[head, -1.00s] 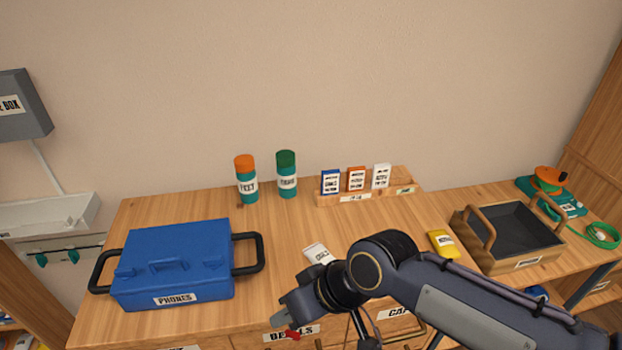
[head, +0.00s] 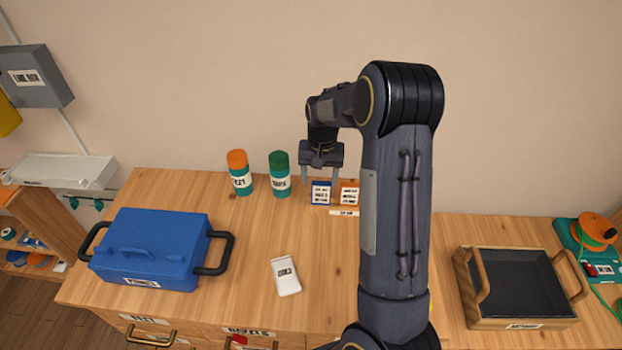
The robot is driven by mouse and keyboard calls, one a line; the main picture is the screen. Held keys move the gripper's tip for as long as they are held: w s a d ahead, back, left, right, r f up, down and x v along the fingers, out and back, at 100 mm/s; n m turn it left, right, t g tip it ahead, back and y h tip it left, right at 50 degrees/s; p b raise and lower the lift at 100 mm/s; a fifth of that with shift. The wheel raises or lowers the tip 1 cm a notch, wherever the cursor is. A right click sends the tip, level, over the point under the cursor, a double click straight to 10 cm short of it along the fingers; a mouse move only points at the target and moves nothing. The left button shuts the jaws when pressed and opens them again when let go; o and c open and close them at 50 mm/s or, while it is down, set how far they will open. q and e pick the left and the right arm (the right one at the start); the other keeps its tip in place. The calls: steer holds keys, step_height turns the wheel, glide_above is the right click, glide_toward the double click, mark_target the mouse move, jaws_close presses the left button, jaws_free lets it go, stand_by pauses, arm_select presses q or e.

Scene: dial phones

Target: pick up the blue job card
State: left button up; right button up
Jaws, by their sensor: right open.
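The blue job card (head: 321,193) stands upright at the left end of a low wooden rack (head: 344,212) at the back of the bench. The orange card (head: 349,193) stands just to its right. My right gripper (head: 320,178) is open and points down, its two fingers above and at either side of the blue card's top. I cannot tell whether the fingers touch the card. The white card seen earlier in the rack is hidden behind my right arm. My left gripper is not in view.
Two bottles, one orange-capped (head: 239,172) and one green-capped (head: 280,174), stand left of the rack. A blue case (head: 150,248) sits at left, a white item (head: 285,276) lies mid-bench, and a wooden tray (head: 515,324) stands at right. The bench between case and white item is clear.

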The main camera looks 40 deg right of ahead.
mark_target(321, 193)
steer(key=shift+w+d+f, duration=0.25)
steer(key=shift+d+f, duration=0.05)
steer(key=shift+d, duration=0.15)
steer(key=shift+d+f, duration=0.1)
steer(key=shift+f, duration=0.2)
step_height(321, 193, down, 8)
steer(key=shift+d+r+p, duration=0.15)
steer(key=shift+r+p, duration=0.1)
steer(key=shift+p, duration=0.95)
steer(key=c, duration=0.7)
steer(key=shift+c, duration=0.2)
steer(key=shift+r, duration=0.15)
